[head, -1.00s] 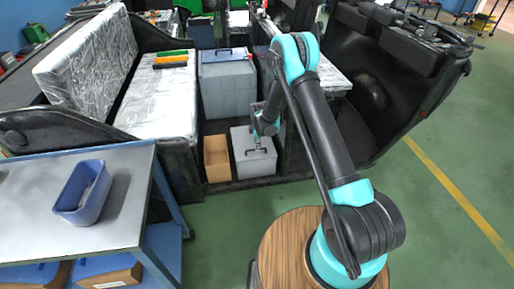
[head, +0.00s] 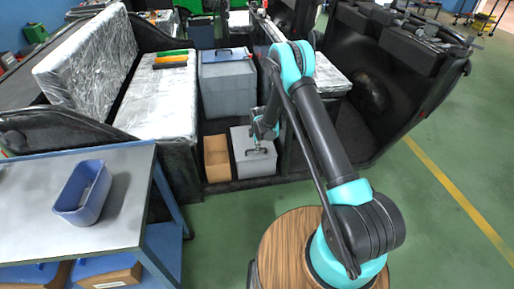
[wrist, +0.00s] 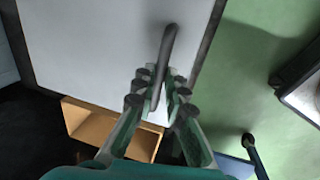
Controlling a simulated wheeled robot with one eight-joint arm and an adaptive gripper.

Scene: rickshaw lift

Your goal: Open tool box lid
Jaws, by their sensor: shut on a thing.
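The tool box (head: 243,172), a light grey box, stands on the dark floor of the vehicle in the head view. Its flat pale lid (wrist: 100,45) fills the upper wrist view, with a dark bar handle (wrist: 167,50) on it. My gripper (wrist: 165,82) is shut on this handle, a finger on each side. In the head view my gripper (head: 257,150) is at the top of the box, reached from the right. The lid looks closed or nearly so; I cannot tell whether a small gap exists.
An open tan box (head: 217,160) stands close on the left of the tool box. A wrapped seat (head: 160,105) is further left. A table (head: 110,225) with a blue bin (head: 83,193) is front left. Green floor is clear at right.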

